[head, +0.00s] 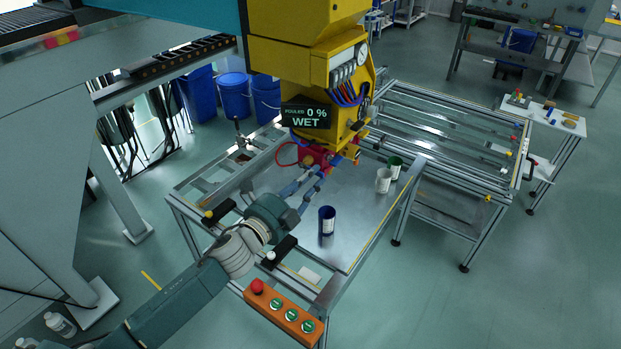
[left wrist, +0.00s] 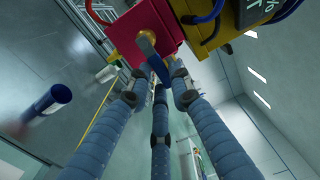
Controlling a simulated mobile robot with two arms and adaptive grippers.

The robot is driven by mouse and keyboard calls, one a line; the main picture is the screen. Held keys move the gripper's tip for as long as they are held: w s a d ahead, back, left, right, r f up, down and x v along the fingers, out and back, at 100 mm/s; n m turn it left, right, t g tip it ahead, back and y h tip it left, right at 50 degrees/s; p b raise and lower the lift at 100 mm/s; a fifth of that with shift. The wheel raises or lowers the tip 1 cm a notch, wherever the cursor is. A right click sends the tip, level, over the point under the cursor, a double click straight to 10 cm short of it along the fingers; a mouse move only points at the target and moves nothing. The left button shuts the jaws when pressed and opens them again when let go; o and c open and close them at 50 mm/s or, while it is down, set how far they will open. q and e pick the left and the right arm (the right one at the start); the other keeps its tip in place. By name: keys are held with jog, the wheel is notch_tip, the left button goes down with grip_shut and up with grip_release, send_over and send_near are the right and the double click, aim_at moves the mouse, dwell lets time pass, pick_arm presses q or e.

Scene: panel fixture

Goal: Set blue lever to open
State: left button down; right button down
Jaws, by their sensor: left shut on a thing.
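The blue lever (left wrist: 148,46) sits on a brass fitting on the face of a red block (left wrist: 128,22) in the left wrist view. The red block also shows in the head view (head: 313,154), under the yellow machine head (head: 300,60). My left gripper (head: 314,174) reaches up to the block from the lower left. In the left wrist view its blue fingers (left wrist: 156,76) close around the lower end of the lever. The lever itself is hard to make out in the head view. My right gripper is not in view.
A blue can (head: 327,222), a white can (head: 383,181) and a green can (head: 395,166) stand on the metal table (head: 360,240). A display on the machine reads 0 % WET. An orange button box (head: 283,313) sits at the table's front. Hoses hang near the block.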

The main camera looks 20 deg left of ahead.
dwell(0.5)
pick_arm(q)
jog(key=c, duration=1.5)
grip_release()
jog(key=shift+c, duration=0.2)
jog(key=shift+s, duration=0.1)
jog(key=v, duration=1.2)
jog(key=shift+r, duration=0.1)
